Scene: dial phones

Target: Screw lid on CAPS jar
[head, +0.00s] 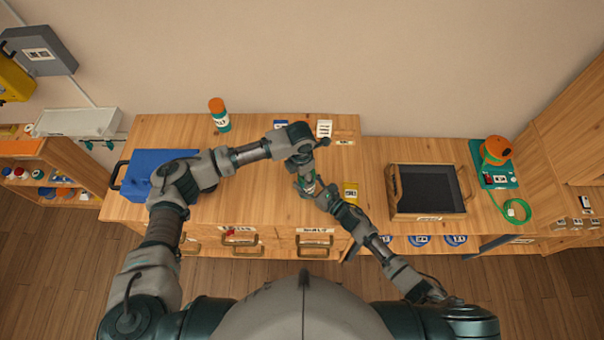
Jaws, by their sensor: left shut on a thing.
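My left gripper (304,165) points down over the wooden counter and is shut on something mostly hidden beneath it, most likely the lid. A small pale and green thing, apparently the CAPS jar (309,180), shows just below it, between the two grippers. My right gripper (309,188) reaches in from the lower right, its fingers at the jar. Whether they close on it is too small to tell. The jar's label cannot be read, and the join between lid and jar is hidden.
A blue box (150,172) stands at the left of the counter (250,215). An orange-topped bottle (219,114) stands at the back. A dark-lined wooden tray (428,190) and an orange dial phone (496,150) are further right.

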